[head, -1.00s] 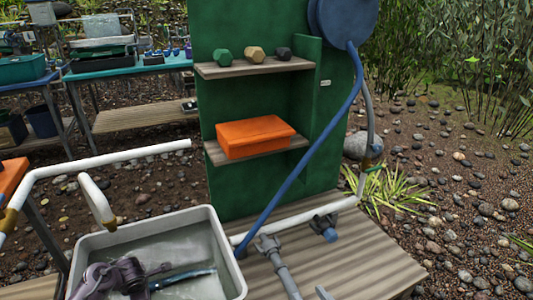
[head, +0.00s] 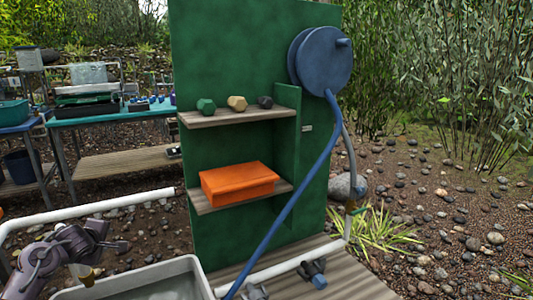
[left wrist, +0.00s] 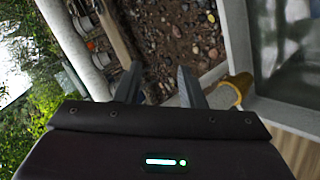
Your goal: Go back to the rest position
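My left gripper (head: 122,245) is at the lower left of the head view, raised near the left end of a pale grey tub (head: 195,268). In the left wrist view its two dark fingers (left wrist: 158,85) stand apart with nothing between them, so it is open and empty. The tub's rim and some water show along the bottom edge of the head view; most of its inside is cut off. My right gripper is not in view.
A white pipe (head: 90,211) runs close behind my left gripper. A green panel (head: 250,60) with two shelves holds an orange box (head: 238,183) and several small hex pieces. A blue hose (head: 290,200) hangs from a reel (head: 322,62). Benches stand at the back left.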

